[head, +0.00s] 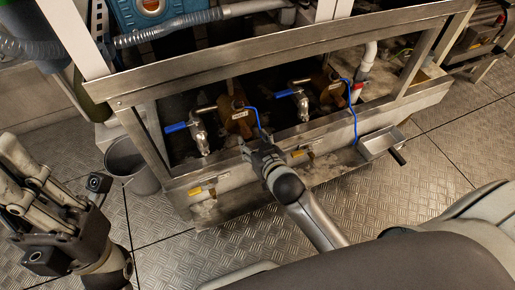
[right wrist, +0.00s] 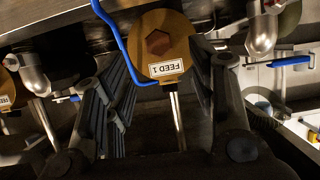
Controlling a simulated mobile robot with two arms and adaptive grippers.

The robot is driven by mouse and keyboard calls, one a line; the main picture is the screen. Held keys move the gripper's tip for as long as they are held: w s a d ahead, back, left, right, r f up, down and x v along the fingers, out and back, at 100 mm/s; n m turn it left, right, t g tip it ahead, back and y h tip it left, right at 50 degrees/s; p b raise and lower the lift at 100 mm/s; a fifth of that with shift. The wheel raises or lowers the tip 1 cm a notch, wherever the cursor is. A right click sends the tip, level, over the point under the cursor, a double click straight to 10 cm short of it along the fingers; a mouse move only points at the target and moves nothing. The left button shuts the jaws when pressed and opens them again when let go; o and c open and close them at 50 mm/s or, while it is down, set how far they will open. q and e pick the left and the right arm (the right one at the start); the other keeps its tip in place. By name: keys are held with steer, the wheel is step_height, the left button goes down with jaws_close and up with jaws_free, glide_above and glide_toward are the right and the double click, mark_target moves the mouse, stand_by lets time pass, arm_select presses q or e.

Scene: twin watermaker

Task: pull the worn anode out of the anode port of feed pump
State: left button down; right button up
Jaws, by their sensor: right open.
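The feed pump, a bronze body labelled FEED 1 (right wrist: 165,22), is in the middle of the right wrist view, with a dark hex head (right wrist: 158,42) on its face. It is the left of two bronze bodies (head: 236,118) in the head view. I cannot tell whether the hex head is the worn anode or its port. My left gripper (head: 32,180) is at the far left, away from the pump.
A blue cable (right wrist: 118,45) runs close beside the pump. Valves with blue handles (head: 176,127) stand near both pumps. A steel frame rail (head: 290,52) crosses above.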

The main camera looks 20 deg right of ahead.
mark_target(248, 134)
steer(key=b+x, duration=0.2)
steer(key=x, duration=0.3)
steer(key=shift+w+f, duration=0.25)
steer(key=shift+w, duration=0.1)
steer(key=shift+b+x, duration=0.4)
steer(key=shift+x, duration=0.45)
steer(key=shift+c, duration=0.4)
